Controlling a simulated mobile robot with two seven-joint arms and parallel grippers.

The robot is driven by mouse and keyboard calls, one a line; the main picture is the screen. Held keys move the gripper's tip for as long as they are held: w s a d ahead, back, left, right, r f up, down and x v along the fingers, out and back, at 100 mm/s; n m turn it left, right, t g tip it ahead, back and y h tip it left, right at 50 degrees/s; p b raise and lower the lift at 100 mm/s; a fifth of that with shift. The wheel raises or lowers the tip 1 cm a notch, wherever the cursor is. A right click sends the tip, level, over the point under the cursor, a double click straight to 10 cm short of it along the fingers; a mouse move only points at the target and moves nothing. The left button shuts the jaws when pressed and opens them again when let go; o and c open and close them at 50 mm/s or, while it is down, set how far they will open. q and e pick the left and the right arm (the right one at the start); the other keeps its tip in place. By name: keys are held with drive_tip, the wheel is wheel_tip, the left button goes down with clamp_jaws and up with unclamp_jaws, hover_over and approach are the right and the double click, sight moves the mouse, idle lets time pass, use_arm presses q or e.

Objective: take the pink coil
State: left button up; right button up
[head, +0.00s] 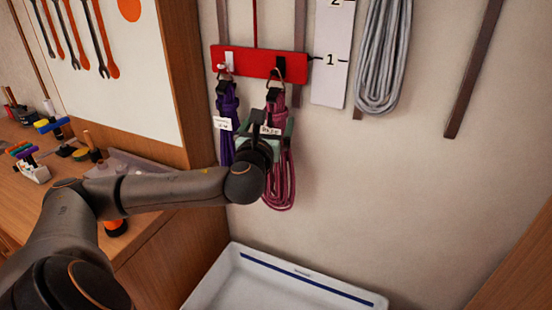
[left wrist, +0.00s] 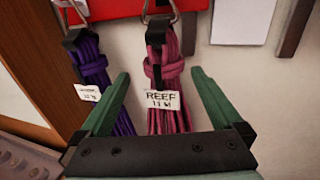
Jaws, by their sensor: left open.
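The pink coil (head: 281,180) hangs by a black strap and metal ring from the right hook of a red wall board (head: 260,62). In the left wrist view the pink coil (left wrist: 172,70) carries a white tag reading "REEF". My left gripper (head: 272,128) is in front of it in the head view, hiding part of its upper bundle. In the left wrist view my left gripper (left wrist: 160,84) is open, with one green finger on each side of the pink coil and wall showing on the right. I cannot tell how deep the fingers reach. My right gripper is not in view.
A purple coil (head: 228,120) with a white tag hangs close on the left, near the left finger. A grey coil (head: 384,55) hangs to the right. A white tray (head: 290,278) stands below. A workbench (head: 40,195) with tools is at left.

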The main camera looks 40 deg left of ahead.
sight(274, 122)
use_arm(q)
drive_tip(key=shift+d+f+p+x, duration=0.1)
drive_tip(key=shift+f+x, duration=0.05)
drive_tip(key=shift+x, duration=0.8)
drive_tip(key=shift+d+f+p+x, duration=0.1)
drive_tip(key=shift+f+x, duration=0.05)
drive_tip(key=shift+x, duration=0.75)
drive_tip(key=shift+d+f+p+x, duration=0.1)
drive_tip(key=shift+f+x, duration=0.05)
drive_tip(key=shift+x, duration=0.8)
drive_tip(key=shift+w, duration=0.15)
clamp_jaws()
drive_tip(key=shift+r, duration=0.15)
